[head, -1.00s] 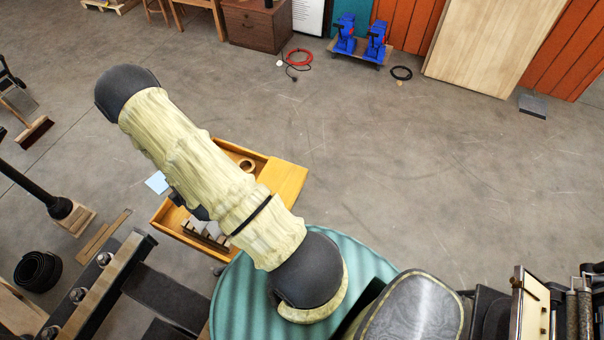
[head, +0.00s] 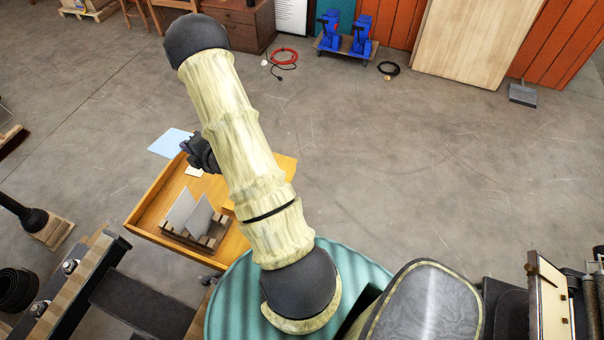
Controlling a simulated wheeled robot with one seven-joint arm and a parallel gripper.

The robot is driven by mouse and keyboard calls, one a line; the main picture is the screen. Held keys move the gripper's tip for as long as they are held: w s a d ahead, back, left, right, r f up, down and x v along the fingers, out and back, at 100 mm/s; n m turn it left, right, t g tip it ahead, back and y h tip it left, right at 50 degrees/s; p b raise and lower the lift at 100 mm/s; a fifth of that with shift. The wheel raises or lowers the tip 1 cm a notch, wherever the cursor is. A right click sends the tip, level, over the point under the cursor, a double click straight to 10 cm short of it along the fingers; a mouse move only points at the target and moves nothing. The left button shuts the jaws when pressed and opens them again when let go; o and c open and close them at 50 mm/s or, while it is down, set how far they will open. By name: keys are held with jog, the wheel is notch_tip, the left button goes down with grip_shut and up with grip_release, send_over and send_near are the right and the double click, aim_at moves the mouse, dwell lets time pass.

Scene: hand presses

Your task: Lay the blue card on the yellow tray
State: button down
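The pale blue card (head: 169,142) shows left of my arm, past the far left edge of the wooden cart top. My dark gripper (head: 190,150) is at the card's right edge and appears to hold it in the air. The fingertips are small and partly hidden, but the card has moved along with them.
A slatted wooden rack (head: 212,238) with grey upright plates (head: 181,211) stands on the cart top. A small cream piece (head: 194,172) lies near its far edge. A round teal ribbed surface (head: 235,290) is at the front.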

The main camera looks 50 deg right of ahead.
jog(key=s+d+f+t+b, duration=0.1)
jog(key=s+d+b, duration=0.1)
jog(key=d+b, duration=0.15)
jog(key=s+d+f+b, duration=0.1)
jog(key=s+d+b, duration=0.1)
jog(key=d, duration=0.3)
jog(key=s+d+f+y+b, duration=0.1)
jog(key=s+d+f+b, duration=0.1)
jog(key=s+d+b, duration=0.2)
jog(key=s+d+f+n+t+y+b, duration=0.1)
jog(key=s+d+b, duration=0.3)
jog(key=s, duration=0.6)
jog(key=s+d+f+n+t+y+b, duration=0.1)
jog(key=s+d+f+y+b, duration=0.1)
jog(key=s+d+f+b, duration=0.2)
jog(key=s+b, duration=0.3)
jog(key=shift+s, duration=0.4)
jog(key=shift+f, duration=0.1)
notch_tip(320, 180, down, 8)
jog(key=b, duration=0.5)
jog(key=shift+r, duration=0.25)
jog(key=c, duration=1.5)
grip_release()
